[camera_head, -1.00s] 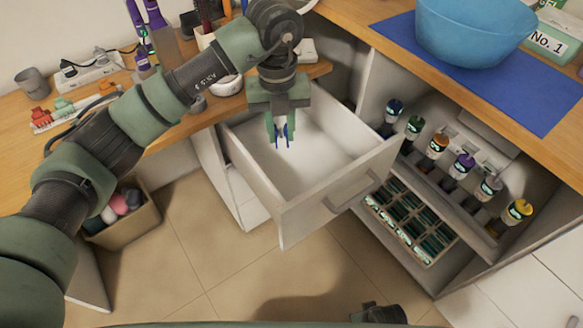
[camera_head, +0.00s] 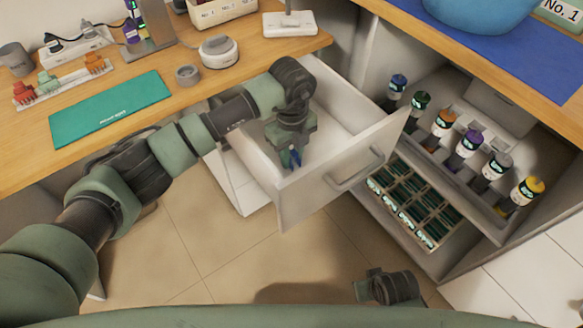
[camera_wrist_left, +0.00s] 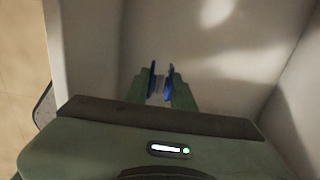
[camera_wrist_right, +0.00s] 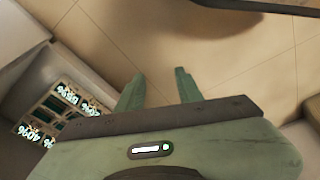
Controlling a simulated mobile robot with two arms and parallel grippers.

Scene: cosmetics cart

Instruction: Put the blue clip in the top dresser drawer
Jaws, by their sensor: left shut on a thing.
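The blue clip (camera_head: 296,158) is held between the fingers of my left gripper (camera_head: 291,160). In the left wrist view the clip (camera_wrist_left: 168,81) shows as two blue pieces at the fingertips. The top dresser drawer (camera_head: 331,174) is pulled open, with a pale, empty-looking interior. My left gripper points down inside it, close behind its front panel. Whether the clip touches the drawer floor is hard to tell. My right gripper (camera_wrist_right: 161,78) is open and empty above the tiled floor, away from the drawer.
The desk (camera_head: 238,68) at the left carries a green mat (camera_head: 110,108), orange and green clips on a white strip, and a round white device (camera_head: 220,49). To the right, an open shelf (camera_head: 455,190) holds several bottles and a tray of small packages.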

